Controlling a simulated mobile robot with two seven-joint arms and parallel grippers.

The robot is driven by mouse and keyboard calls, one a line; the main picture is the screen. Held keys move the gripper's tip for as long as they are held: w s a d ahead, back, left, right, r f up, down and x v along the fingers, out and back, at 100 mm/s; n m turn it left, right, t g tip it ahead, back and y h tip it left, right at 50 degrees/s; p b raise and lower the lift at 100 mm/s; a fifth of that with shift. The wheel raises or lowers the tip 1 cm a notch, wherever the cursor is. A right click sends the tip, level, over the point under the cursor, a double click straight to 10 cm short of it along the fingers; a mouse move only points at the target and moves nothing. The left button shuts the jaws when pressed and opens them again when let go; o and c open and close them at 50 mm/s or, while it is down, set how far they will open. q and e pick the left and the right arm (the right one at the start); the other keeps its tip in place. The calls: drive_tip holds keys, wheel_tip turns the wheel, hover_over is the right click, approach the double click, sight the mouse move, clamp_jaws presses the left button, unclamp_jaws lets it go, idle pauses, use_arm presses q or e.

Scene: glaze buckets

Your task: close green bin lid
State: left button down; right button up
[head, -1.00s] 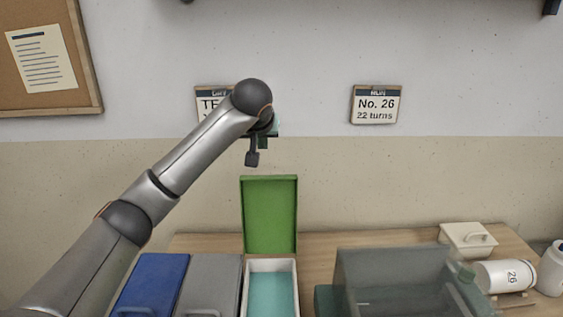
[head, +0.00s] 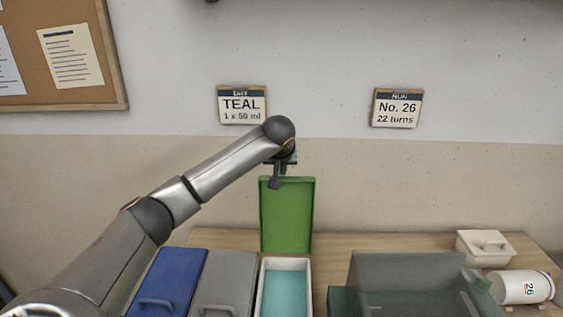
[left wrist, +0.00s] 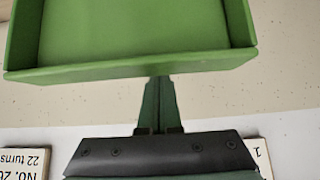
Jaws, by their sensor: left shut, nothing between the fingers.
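The green bin lid (head: 287,217) stands upright, open, at the back of a white bin (head: 264,284) that holds teal material. My left gripper (head: 275,184) is shut and empty at the top edge of the lid, over its left part in the head view. In the left wrist view the lid (left wrist: 130,35) fills the top, and the closed fingers (left wrist: 160,85) reach to its edge. I cannot tell whether they touch it. My right gripper is not in view.
A blue-lidded bin (head: 172,280) and a grey-lidded bin (head: 226,280) stand left of the white bin, both closed. A grey translucent box (head: 405,275) is to the right. A white lidded box (head: 484,247) and a jar marked 26 (head: 522,287) lie farther right.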

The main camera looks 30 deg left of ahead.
use_arm(q)
drive_tip(key=shift+s+d, duration=0.3)
drive_tip(key=shift+s, duration=0.25)
drive_tip(key=shift+s+d, duration=0.3)
drive_tip(key=shift+s, duration=0.2)
drive_tip(key=shift+f, duration=0.15)
